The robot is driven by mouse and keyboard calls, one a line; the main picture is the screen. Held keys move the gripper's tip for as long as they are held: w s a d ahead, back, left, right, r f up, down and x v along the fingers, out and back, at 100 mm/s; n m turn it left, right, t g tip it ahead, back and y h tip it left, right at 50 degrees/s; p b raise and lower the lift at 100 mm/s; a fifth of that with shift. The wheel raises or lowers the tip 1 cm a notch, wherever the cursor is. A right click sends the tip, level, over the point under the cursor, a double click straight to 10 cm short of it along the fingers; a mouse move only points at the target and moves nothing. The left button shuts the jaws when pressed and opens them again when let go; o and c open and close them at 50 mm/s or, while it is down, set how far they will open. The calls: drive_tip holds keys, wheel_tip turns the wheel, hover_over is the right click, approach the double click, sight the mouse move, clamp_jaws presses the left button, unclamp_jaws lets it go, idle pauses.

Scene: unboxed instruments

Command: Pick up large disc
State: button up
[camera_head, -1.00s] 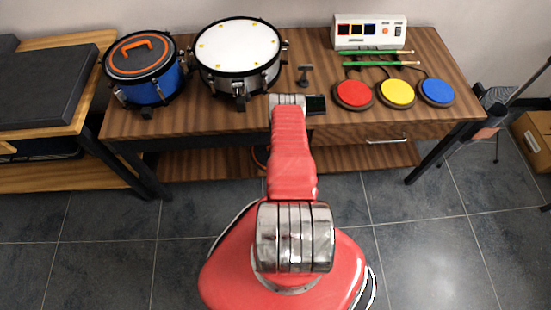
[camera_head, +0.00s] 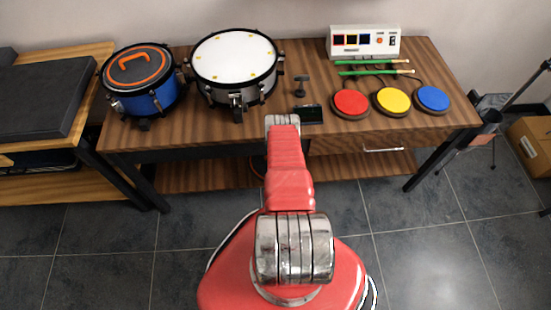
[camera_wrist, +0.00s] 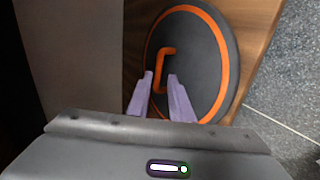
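The large disc (camera_head: 139,67) is a dark round plate with an orange ring and an orange raised handle. In the head view it lies on top of the blue drum at the table's left end. It also shows in the wrist view (camera_wrist: 205,68), with its handle (camera_wrist: 164,68) above the fingertips. The fingertips appear in front of the disc near the handle; I cannot tell the distance. In the head view my gripper is hidden by my red arm.
A white-topped drum (camera_head: 234,57) stands right of the blue drum (camera_head: 152,99). Red (camera_head: 350,103), yellow (camera_head: 392,100) and blue (camera_head: 433,98) pads, green drumsticks (camera_head: 375,73) and a white control box (camera_head: 365,42) are on the right. A small black box (camera_head: 309,114) sits at the table's front edge.

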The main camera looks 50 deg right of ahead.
drive_tip(key=shift+x, duration=3.55)
drive_tip(key=shift+c, duration=0.3)
clamp_jaws()
